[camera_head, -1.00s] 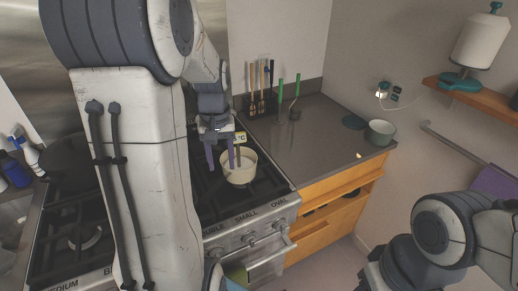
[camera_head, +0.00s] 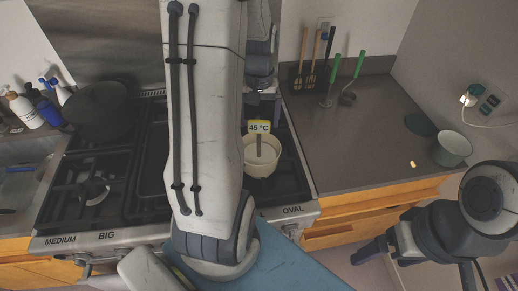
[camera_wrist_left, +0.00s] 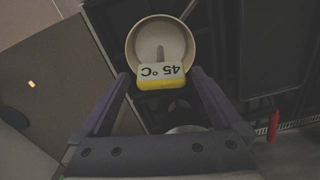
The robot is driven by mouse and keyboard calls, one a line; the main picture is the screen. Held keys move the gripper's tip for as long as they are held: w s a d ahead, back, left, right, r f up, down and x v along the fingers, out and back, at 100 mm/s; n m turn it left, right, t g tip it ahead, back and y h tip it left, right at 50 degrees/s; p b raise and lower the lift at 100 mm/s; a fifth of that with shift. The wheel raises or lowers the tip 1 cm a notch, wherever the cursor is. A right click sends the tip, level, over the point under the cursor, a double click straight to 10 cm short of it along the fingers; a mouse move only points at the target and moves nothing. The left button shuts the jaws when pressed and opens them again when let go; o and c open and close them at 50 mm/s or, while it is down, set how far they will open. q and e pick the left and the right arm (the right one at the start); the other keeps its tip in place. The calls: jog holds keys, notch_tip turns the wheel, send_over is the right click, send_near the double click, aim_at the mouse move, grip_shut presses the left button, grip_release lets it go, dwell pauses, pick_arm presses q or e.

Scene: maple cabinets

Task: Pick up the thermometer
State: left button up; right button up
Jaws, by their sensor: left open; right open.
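The thermometer (camera_head: 259,127) has a yellow-edged display reading 45 °C and a grey probe that stands in a cream pot (camera_head: 247,158) on the stove. In the left wrist view, the display (camera_wrist_left: 160,75) lies between the tips of my left gripper (camera_wrist_left: 160,82), whose two purple fingers are spread to either side. I cannot tell whether they touch it. In the head view, my left arm hides most of that gripper. My right gripper (camera_head: 370,250) is at the lower right, away from the pot, open and empty.
The stove (camera_head: 110,165) has black grates and a dark pan (camera_head: 100,105) at the back left. Utensils with green handles (camera_head: 334,68) stand at the counter's back. A pale green pot (camera_head: 452,148) sits at the counter's right. The counter (camera_head: 350,130) between is mostly clear.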

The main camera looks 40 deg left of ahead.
aim_at(259, 131)
pick_arm(q)
notch_tip(259, 131, down, 4)
jog(key=shift+w+a+f+p, duration=0.15)
jog(key=shift+f+p, duration=0.1)
jog(key=shift+p, duration=0.75)
jog(key=shift+f, duration=0.6)
grip_shut()
jog(key=shift+r, duration=0.15)
